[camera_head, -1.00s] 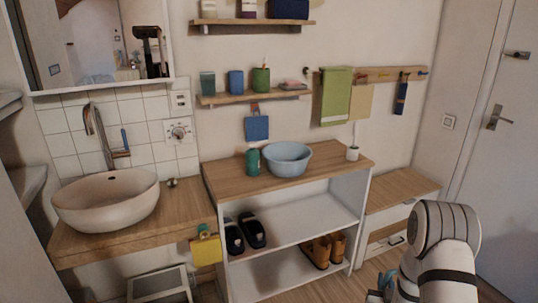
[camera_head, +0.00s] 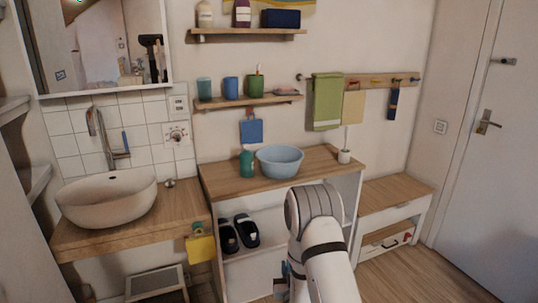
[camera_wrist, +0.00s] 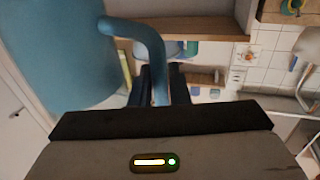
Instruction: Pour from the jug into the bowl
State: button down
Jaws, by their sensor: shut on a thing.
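The blue jug (camera_wrist: 65,55) fills the left of the wrist view, with its curved handle running down to my gripper (camera_wrist: 160,88). My gripper is shut on this handle. In the head view my arm hides most of the gripper and jug, low in the middle, in front of the shelf unit. The light blue bowl (camera_head: 280,162) stands upright on the wooden top of the shelf unit (camera_head: 222,178), beyond my arm. The jug is apart from the bowl. What is inside the jug or bowl cannot be seen.
A green cup-like container (camera_head: 247,163) stands close left of the bowl. A small white holder with a brush (camera_head: 345,156) stands at the top's right end. A sink (camera_head: 108,198) is at left, and a low bench (camera_head: 393,200) at right. Dark shoes (camera_head: 238,233) sit on the shelf below.

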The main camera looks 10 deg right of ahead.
aim_at(277, 161)
jog(key=u, duration=0.05)
jog(key=i, duration=1)
jog(key=z, duration=0.1)
